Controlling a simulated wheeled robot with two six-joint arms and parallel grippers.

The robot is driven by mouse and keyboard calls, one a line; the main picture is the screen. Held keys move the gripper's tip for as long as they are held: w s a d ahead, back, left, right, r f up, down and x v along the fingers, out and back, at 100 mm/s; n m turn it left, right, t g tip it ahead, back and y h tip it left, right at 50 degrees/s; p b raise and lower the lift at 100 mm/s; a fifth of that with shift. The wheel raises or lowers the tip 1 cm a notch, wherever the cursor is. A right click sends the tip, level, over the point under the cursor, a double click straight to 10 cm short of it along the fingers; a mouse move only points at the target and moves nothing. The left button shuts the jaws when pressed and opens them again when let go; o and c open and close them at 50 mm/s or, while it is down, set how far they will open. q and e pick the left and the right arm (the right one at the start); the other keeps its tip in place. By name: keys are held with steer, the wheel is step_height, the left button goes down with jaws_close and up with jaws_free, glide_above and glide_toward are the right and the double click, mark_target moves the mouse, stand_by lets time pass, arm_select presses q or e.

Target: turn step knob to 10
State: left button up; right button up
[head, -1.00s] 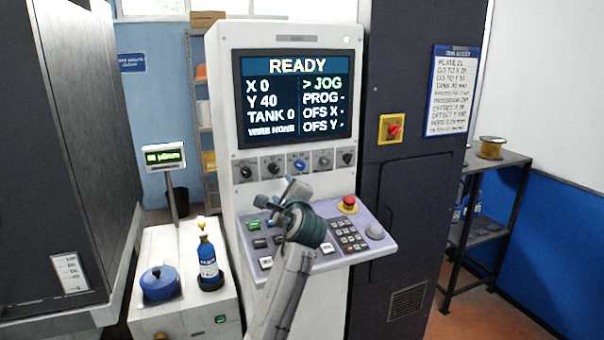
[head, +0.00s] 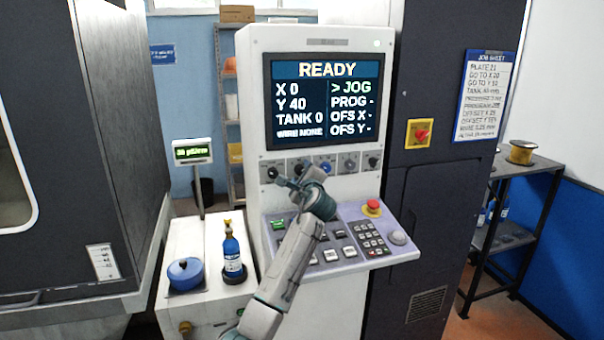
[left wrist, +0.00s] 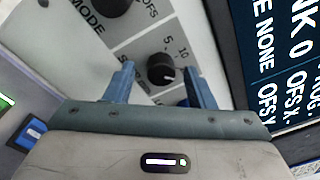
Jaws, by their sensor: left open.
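The black step knob (left wrist: 161,68) is on the panel in the left wrist view, with a white pointer line on its right side. Printed 5 and 10 show beside it, and its name label is partly hidden by a finger. In the head view the knob (head: 298,167) is in the row below the screen, partly hidden by my gripper. My left gripper (head: 290,179) is open just in front of the row. In the left wrist view its blue fingers lie on either side of the knob, with visible gaps. Contact cannot be seen. My right gripper is not in view.
The screen (head: 325,100) reads READY, X 0, Y 40, TANK 0. Other knobs (head: 348,163) sit close by in the row. Below, a sloped keypad shelf (head: 345,262) sticks out with a red stop button (head: 372,207). A blue bottle (head: 232,252) stands left.

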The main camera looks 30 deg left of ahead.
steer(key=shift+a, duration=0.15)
arm_select(q)
steer(key=shift+d, duration=0.1)
steer(key=c, duration=0.7)
steer(key=shift+c, duration=1.4)
steer(key=n+b, duration=0.9)
steer(key=shift+y, duration=0.4)
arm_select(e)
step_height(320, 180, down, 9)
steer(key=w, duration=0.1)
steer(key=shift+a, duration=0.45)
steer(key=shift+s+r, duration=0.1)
